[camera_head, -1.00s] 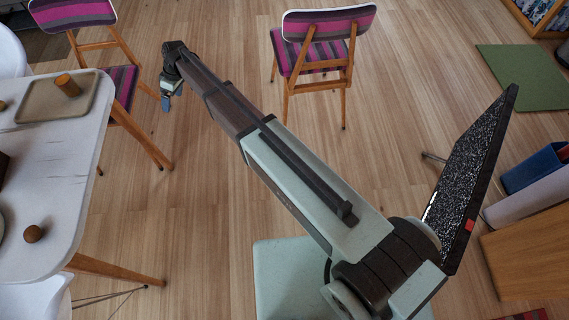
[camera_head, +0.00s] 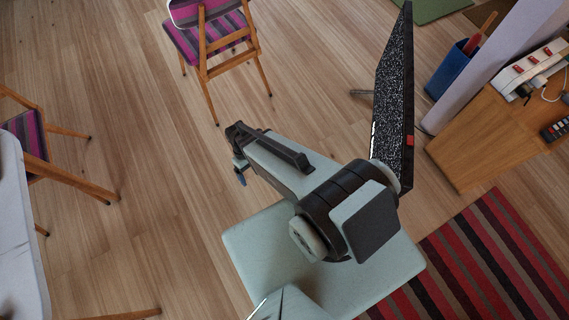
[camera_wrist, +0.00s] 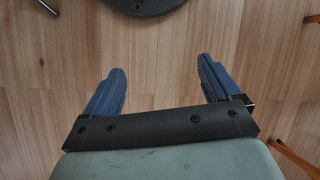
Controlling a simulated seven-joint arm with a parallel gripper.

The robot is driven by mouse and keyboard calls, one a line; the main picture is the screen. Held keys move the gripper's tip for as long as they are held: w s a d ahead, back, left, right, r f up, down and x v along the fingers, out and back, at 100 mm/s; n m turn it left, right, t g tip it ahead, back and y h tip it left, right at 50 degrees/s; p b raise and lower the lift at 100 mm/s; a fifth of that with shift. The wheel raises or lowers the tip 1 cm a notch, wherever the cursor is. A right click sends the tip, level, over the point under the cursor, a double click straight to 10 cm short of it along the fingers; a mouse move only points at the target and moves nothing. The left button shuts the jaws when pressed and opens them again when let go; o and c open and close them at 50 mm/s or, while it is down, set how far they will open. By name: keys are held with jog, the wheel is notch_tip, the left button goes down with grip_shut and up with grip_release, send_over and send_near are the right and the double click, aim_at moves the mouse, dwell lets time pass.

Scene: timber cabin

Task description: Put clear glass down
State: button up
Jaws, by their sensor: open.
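My gripper (camera_wrist: 160,85) is open in the wrist view, its two blue fingers wide apart with nothing between them. Bare floor shows beyond the fingers. In the head view only a small blue part of my gripper (camera_head: 240,174) shows, at the end of the folded arm and above the floor. I see no clear glass in either current view.
A white table (camera_head: 22,235) is at the left edge with a striped chair (camera_head: 28,137) beside it. Another striped chair (camera_head: 208,38) stands at the top. A black screen (camera_head: 392,105), blue bin (camera_head: 450,70), wooden cabinet (camera_head: 480,145) and striped rug (camera_head: 490,255) are at right. Floor between is clear.

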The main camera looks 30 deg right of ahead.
jog(key=s+d+m+g, duration=0.1)
jog(key=s+d, duration=0.2)
jog(key=s, duration=0.4)
jog(key=s+d+m, duration=0.2)
jog(key=s+d, duration=0.1)
jog(key=s, duration=0.5)
jog(key=shift+s+d+r+g, duration=0.15)
jog(key=shift+d+r+g, duration=0.15)
jog(key=shift+g, duration=0.1)
